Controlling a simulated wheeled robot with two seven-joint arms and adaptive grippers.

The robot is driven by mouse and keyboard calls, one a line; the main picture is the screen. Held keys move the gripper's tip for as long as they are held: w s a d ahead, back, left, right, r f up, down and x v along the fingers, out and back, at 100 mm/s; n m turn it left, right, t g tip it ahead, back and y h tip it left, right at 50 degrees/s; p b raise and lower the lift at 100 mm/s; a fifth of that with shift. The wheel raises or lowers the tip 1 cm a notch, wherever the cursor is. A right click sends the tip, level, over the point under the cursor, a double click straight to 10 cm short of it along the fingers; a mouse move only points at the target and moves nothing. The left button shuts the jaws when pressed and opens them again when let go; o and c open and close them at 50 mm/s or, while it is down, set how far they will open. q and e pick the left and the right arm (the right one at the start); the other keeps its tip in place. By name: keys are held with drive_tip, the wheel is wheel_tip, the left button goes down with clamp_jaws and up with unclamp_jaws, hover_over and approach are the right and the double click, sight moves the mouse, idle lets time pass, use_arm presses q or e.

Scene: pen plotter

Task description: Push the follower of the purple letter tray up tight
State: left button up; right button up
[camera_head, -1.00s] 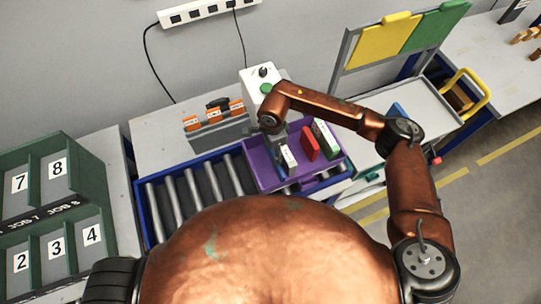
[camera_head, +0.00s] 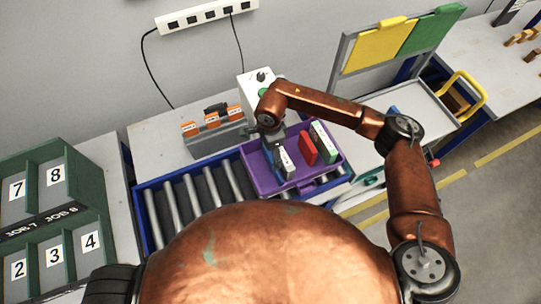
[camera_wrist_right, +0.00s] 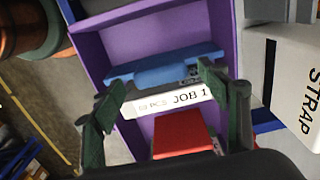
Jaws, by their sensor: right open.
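The purple letter tray (camera_head: 327,178) sits at the right end of the roller conveyor. Its blue follower (camera_wrist_right: 160,68) crosses the tray in the right wrist view. Beside it is a white block (camera_wrist_right: 150,106) marked JOB 1, then a red block (camera_wrist_right: 180,136). The head view also shows the red block (camera_head: 308,148) and a green-and-white block (camera_head: 323,142) to its right. My right gripper (camera_wrist_right: 158,80) is open, its fingers on either side of the follower and the JOB 1 block. I cannot tell whether they touch. The left gripper is out of view.
Empty rollers (camera_head: 190,198) lie left of the tray. A grey holder with orange labels (camera_head: 212,125) and a white box (camera_head: 258,85) stand behind. The wrist view shows a white STRAP box (camera_wrist_right: 295,80) close to the tray.

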wheel_tip(320, 180, up, 9)
drive_tip(key=shift+r, duration=0.15)
drive_tip(key=shift+c, duration=0.6)
